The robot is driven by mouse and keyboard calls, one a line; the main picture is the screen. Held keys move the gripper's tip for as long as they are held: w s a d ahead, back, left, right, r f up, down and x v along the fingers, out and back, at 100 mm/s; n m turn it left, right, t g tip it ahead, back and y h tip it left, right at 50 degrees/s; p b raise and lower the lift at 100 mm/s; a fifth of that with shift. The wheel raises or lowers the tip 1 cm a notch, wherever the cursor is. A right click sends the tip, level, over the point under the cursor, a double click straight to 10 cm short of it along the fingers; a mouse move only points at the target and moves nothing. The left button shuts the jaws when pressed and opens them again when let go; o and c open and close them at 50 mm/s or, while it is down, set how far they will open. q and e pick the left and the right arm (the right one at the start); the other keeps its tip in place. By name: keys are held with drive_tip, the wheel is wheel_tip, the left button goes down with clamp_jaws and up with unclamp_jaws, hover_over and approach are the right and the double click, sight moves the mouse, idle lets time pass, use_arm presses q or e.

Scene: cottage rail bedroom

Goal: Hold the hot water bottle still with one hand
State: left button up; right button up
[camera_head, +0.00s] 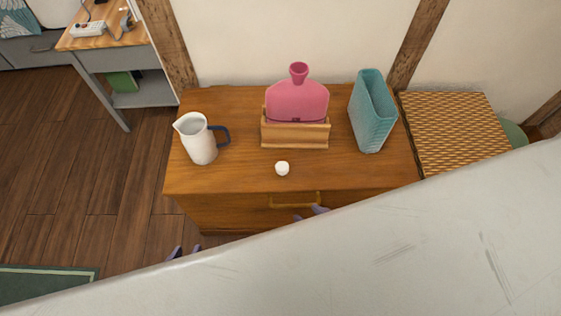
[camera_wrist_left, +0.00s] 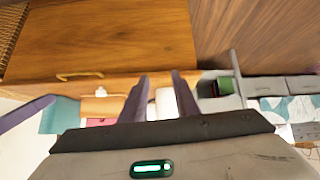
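The pink hot water bottle (camera_head: 297,102) stands upright in a wooden holder (camera_head: 294,141) on the dresser top, its neck open upward. A small white cap (camera_head: 282,168) lies in front of the holder. My left gripper (camera_head: 187,252) shows only its purple fingertips, low in front of the dresser's left end, away from the bottle. In the left wrist view its fingers (camera_wrist_left: 165,86) are spread with nothing held; the bottle (camera_wrist_left: 97,122) appears beyond them, partly hidden. My right gripper (camera_head: 312,213) shows only purple tips near the drawer handle, mostly hidden, apart from the bottle.
A large pale surface blocks the lower head view. A woven-topped piece (camera_head: 455,130) adjoins at right.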

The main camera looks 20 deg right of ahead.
drive_tip(key=o, duration=0.4)
drive_tip(key=shift+a+f, duration=0.15)
drive_tip(key=shift+f, duration=0.15)
drive_tip(key=shift+c, duration=0.2)
drive_tip(key=w+a+f+n+g+y+b, duration=0.1)
drive_tip(key=w+a+n+g+y+b, duration=0.35)
drive_tip(key=w+a+n, duration=1.05)
use_arm(q)
wheel_tip(320, 180, down, 7)
drive_tip(key=b, duration=0.5)
drive_tip(key=shift+d+r, duration=0.2)
use_arm(e)
drive_tip(key=w+d+r+n+g+h, duration=0.1)
drive_tip(key=d+r+n+g+h, duration=0.1)
drive_tip(key=d+n, duration=0.5)
drive_tip(key=w+d+r+n+g+h, duration=0.2)
drive_tip(key=d+r+n+h, duration=0.3)
drive_tip(key=n, duration=0.9)
drive_tip(key=shift+d, duration=1.15)
use_arm(q)
drive_tip(key=shift+b, duration=0.3)
use_arm(e)
drive_tip(key=shift+f, duration=0.1)
